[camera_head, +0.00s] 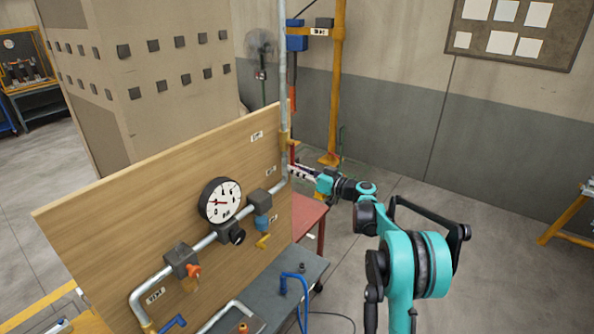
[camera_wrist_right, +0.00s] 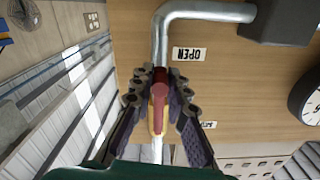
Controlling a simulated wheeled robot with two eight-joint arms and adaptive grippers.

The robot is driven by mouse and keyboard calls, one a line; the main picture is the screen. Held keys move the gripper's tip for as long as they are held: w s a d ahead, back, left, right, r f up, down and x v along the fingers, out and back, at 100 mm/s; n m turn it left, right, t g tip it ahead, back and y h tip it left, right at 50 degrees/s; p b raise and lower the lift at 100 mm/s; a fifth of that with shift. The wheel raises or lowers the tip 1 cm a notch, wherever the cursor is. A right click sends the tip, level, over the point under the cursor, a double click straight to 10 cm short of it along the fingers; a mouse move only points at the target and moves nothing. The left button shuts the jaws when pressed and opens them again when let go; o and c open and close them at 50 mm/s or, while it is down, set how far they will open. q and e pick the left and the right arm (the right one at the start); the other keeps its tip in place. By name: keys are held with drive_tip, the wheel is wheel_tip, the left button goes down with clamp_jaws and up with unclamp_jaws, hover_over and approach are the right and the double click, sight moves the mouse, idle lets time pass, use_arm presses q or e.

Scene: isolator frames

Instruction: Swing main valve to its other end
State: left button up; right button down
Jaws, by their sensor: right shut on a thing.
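A red valve lever (camera_wrist_right: 160,95) sits on a yellow valve body (camera_wrist_right: 155,122) on the grey pipe (camera_wrist_right: 163,40). My right gripper (camera_wrist_right: 160,88) is shut on this lever, one finger on each side. An OPEN label (camera_wrist_right: 190,54) is on the board beside the pipe, and a second label (camera_wrist_right: 209,125), hard to read, lies lower. In the head view my right gripper (camera_head: 298,172) reaches the board's right edge from the right, by the vertical pipe (camera_head: 283,80). The lever is mostly hidden there. My left gripper is out of view.
The wooden board (camera_head: 110,220) carries a round gauge (camera_head: 220,200), pipes and other valves, including an orange knob (camera_head: 194,271) and a yellow lever (camera_head: 263,241). A grey bench (camera_head: 300,272) with a blue hose stands in front.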

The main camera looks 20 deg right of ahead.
drive_tip(key=s+a+r+m, duration=0.5)
drive_tip(key=a+r+m, duration=0.2)
drive_tip(key=m, duration=1.1)
drive_tip(key=shift+s+a+r, duration=0.15)
drive_tip(key=shift+s+r, duration=0.25)
drive_tip(key=shift+r, duration=0.8)
drive_tip(key=c, duration=1.5)
unclamp_jaws()
